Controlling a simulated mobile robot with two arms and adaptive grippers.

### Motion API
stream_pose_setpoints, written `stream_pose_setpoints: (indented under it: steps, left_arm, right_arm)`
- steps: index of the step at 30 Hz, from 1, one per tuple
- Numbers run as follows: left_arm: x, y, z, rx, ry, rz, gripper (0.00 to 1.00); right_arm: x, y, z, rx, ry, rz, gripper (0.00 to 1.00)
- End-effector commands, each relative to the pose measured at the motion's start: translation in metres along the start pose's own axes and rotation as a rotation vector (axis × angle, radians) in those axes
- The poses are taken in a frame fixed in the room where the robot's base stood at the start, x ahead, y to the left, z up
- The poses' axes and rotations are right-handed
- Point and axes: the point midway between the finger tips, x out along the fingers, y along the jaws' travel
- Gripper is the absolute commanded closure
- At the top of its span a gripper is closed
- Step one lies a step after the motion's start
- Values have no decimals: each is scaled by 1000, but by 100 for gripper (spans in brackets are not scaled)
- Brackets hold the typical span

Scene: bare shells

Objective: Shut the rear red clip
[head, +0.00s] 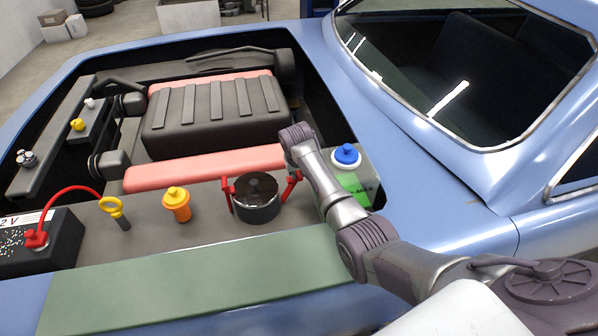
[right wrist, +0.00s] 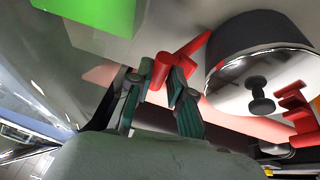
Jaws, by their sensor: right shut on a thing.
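A black round canister (head: 257,200) with a glossy dark lid stands in the engine bay, with a red clip (head: 229,192) on its left side and another red clip (head: 292,186) on its right side. In the right wrist view the canister (right wrist: 255,60) shows with a shiny rim and a knob. My right gripper (right wrist: 157,85) is shut on the nearer red clip (right wrist: 163,68), whose arm slants away from the canister. The other clip (right wrist: 297,112) is at the right of that view. In the head view my right arm partly hides the gripped clip. My left gripper is out of view.
A reservoir with a blue cap (head: 346,156) and green label stands right of my arm. An orange cap (head: 176,204), a yellow dipstick ring (head: 112,207) and a battery (head: 40,245) lie to the left. The black engine cover (head: 215,118) is behind, the green fender cover (head: 190,280) in front.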

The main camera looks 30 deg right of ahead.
Motion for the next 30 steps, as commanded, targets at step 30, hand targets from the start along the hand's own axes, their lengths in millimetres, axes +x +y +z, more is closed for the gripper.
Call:
stream_pose_setpoints:
  steps: [30]
  left_arm:
    - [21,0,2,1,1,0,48]
  right_arm:
    - [-13,-61,-4,-142,-4,335,100]
